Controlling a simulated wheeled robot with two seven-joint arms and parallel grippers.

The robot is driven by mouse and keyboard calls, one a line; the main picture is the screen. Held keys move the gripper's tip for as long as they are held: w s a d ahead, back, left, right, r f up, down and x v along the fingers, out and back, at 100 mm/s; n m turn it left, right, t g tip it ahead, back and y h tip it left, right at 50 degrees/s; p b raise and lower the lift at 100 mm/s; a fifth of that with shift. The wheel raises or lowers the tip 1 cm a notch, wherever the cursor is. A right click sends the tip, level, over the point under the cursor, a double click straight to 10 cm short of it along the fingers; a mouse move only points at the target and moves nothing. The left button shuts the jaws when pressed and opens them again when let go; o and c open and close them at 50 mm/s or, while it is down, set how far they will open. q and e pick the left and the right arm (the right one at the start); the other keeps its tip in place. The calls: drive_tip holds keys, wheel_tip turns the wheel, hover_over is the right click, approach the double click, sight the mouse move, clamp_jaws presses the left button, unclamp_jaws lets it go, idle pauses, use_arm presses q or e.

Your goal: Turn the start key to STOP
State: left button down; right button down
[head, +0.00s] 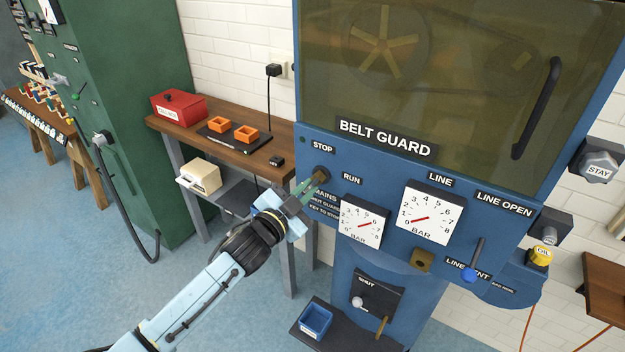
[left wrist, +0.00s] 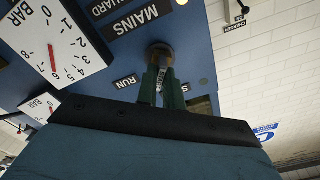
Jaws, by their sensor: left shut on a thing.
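The start key's round switch (head: 321,172) sits on the blue machine panel between the STOP label (head: 322,147) and the RUN label (head: 351,180). My left gripper (head: 315,184) is at the switch, with its green fingers shut on the key. In the left wrist view the fingers (left wrist: 162,90) reach up to the dark round switch (left wrist: 160,54), with a bit of metal between them. The RUN label (left wrist: 126,81) is just left of the fingers; the STOP label is mostly hidden. The fingers cover the key, so I cannot tell which way it points. My right gripper is out of view.
A belt guard with a black handle (head: 537,108) is above the switch. Gauges (head: 432,215), a line vent lever (head: 472,262) and a blue tray (head: 315,320) are right and below. A wooden bench (head: 270,150) with orange bins stands left behind my arm.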

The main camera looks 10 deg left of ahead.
use_arm(q)
drive_tip(key=shift+n, duration=0.3)
drive_tip(key=n+p, duration=0.1)
drive_tip(key=n, duration=0.1)
drive_tip(key=shift+r+n, duration=0.1)
drive_tip(key=shift+n, duration=0.2)
drive_tip(key=n+p, duration=0.1)
drive_tip(key=n, duration=0.2)
drive_tip(key=shift+p, duration=0.3)
drive_tip(key=c, duration=1.9)
unclamp_jaws()
drive_tip(key=shift+n, duration=0.4)
drive_tip(key=o, duration=0.4)
drive_tip(key=shift+o, duration=0.2)
